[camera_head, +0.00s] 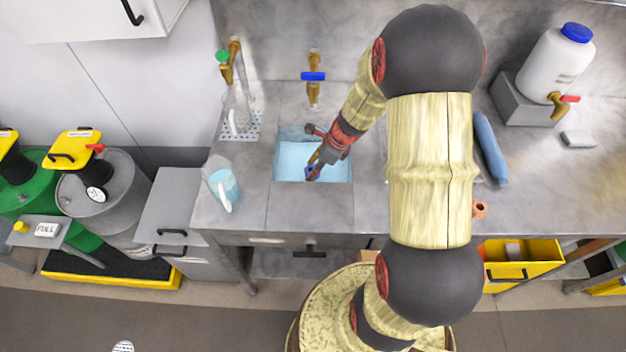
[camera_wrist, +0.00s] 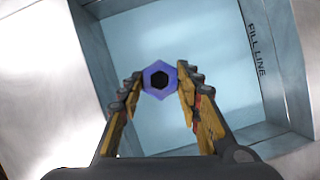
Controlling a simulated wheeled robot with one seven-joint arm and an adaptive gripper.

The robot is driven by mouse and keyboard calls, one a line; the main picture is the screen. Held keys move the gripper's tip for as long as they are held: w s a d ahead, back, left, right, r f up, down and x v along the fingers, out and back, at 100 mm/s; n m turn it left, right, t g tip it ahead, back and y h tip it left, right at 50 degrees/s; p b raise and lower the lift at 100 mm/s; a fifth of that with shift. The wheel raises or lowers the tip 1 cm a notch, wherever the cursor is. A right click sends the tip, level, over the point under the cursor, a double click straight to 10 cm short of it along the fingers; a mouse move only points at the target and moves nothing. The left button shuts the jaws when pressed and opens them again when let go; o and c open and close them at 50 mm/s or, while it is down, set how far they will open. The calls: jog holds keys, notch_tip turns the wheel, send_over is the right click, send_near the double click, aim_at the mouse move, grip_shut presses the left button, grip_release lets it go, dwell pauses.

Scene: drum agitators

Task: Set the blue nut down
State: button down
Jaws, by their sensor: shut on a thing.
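The blue nut (camera_wrist: 160,78) is a hexagonal ring with a dark hole, gripped between the fingertips of my gripper (camera_wrist: 159,86) in the wrist view. In the head view my gripper (camera_head: 318,166) reaches down over the sink, and the blue nut (camera_head: 310,173) shows small and partly hidden at its tip. The sink (camera_head: 342,172) is a square basin filled with pale blue liquid. The wrist view shows its wall with a "FILL LINE" mark (camera_wrist: 257,50). The nut is over the basin; I cannot tell how high above the liquid it is.
A blue-handled tap (camera_head: 313,78) stands behind the sink. A glass flask (camera_head: 238,108) and a cup with blue liquid (camera_head: 223,186) are on the left. A blue roll (camera_head: 490,148) and a white jug (camera_head: 556,68) are on the right. The counter (camera_head: 290,208) before the sink is clear.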

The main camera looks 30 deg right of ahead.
aim_at(314, 180)
jog(key=shift+f+b, duration=1.05)
jog(key=shift+f, duration=2)
jog(key=shift+f, duration=0.15)
jog(key=c, duration=1.3)
grip_release()
jog(key=shift+o, duration=0.2)
